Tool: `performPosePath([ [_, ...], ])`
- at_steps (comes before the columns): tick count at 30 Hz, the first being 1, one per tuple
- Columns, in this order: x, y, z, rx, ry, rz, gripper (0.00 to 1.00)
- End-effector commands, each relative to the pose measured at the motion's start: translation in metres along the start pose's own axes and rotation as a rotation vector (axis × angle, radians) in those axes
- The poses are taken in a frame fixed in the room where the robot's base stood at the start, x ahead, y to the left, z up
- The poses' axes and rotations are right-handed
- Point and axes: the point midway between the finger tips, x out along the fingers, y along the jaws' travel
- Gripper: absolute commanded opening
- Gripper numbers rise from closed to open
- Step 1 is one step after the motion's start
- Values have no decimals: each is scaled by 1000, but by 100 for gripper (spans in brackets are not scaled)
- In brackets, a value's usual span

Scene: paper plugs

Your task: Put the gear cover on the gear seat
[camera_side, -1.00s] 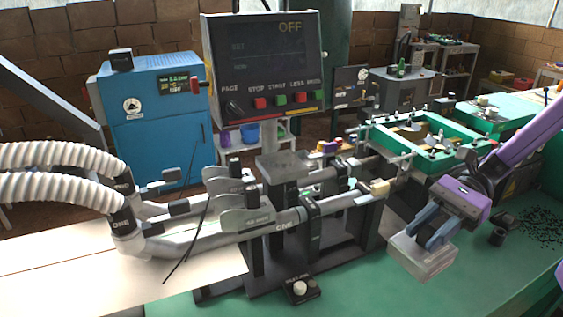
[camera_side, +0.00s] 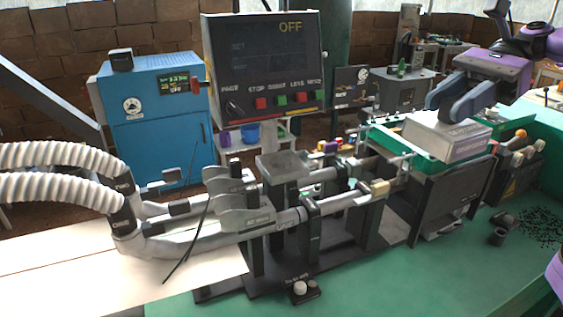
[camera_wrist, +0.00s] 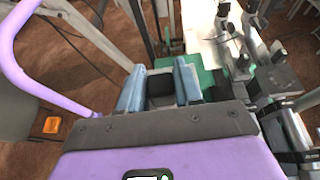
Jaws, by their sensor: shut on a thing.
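The gear cover (camera_side: 447,138) is a pale grey box with a flat top and printing on its front side. My gripper (camera_side: 460,105) is shut on its top, with two blue-grey fingers, and holds it level. The green-framed gear seat (camera_side: 397,147) is at the right of the side view, on a dark stand. The cover is over this frame and hides most of it, including the gears inside. I cannot tell whether the cover touches the seat. In the wrist view the gripper fingers (camera_wrist: 158,88) flank a dark block, and the seat is hard to make out.
A grey twin-tube machine (camera_side: 275,215) stands left of the seat, below a control panel (camera_side: 265,70) reading OFF. A small dark cup (camera_side: 498,236) and black granules (camera_side: 541,226) lie on the green table (camera_side: 440,285).

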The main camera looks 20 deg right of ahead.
Motion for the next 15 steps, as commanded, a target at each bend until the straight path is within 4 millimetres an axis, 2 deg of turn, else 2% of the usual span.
performPosePath([
  [8, 23, -61, 0, 88, -2, -212, 0],
  [15, 42, -127, 7, 190, -3, -457, 0],
])
